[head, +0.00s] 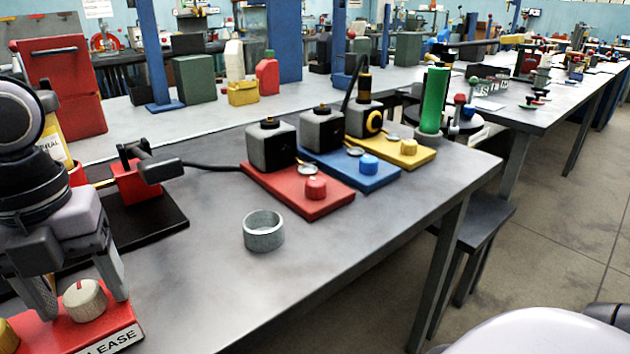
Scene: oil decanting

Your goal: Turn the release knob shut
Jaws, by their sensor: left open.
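The release knob (85,300) is a round beige knob with a red mark on its top. It sits on a red box (95,338) at the lower left, whose white front label reads "LEASE" where it shows. My left gripper (82,306) points down over the knob, with one finger on each side of it. The jaws are open, and I cannot tell whether a finger touches the knob. Part of the box is cut off by the picture edge. My right gripper is not in view.
A yellow knob (6,337) stands left of the release knob. A red clamp-like device (136,183) sits on a black plate behind. A grey ring (263,231) and red, blue and yellow bases (345,200) with dark blocks stand further right. The front middle of the table is clear.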

